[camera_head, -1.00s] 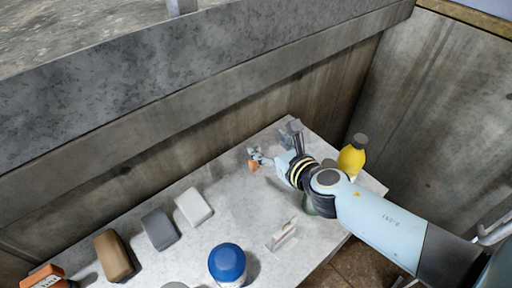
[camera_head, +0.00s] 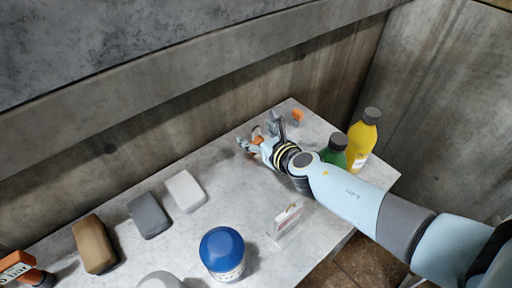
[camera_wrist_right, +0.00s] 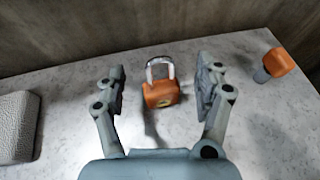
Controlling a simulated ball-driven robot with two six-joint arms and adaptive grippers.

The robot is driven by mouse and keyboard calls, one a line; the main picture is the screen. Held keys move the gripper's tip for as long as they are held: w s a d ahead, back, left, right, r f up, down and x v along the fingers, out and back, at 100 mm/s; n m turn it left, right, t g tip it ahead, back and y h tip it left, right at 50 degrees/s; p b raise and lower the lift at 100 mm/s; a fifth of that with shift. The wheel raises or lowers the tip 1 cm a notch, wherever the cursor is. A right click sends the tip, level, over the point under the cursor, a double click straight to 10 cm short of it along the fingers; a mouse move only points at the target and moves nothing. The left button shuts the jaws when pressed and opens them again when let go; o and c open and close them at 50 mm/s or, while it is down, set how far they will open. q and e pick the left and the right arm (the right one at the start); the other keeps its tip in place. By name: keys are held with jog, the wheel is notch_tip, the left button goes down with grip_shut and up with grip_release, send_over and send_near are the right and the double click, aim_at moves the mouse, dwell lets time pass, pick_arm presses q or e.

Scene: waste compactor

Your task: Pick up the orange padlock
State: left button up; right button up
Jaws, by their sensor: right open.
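The orange padlock (camera_wrist_right: 161,94) with a silver shackle shows on the pale grey tabletop in the right wrist view. It stands between and ahead of the open fingers of my right gripper (camera_wrist_right: 161,78), with a gap on both sides. In the head view the right gripper (camera_head: 257,139) is low over the far part of the table, and only a small orange bit of the padlock (camera_head: 257,131) shows there, mostly hidden by the fingers. My left gripper is out of view.
Another orange-topped object (camera_wrist_right: 281,62) stands right of the padlock. A green bottle (camera_head: 334,151) and a yellow bottle (camera_head: 363,138) stand beside my right arm. White (camera_head: 186,191), grey (camera_head: 148,215) and brown (camera_head: 94,244) blocks and a blue-capped container (camera_head: 222,250) occupy the nearer table (camera_head: 225,180).

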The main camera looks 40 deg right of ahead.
jog(key=shift+w+f, duration=0.25)
jog(key=shift+w, duration=0.2)
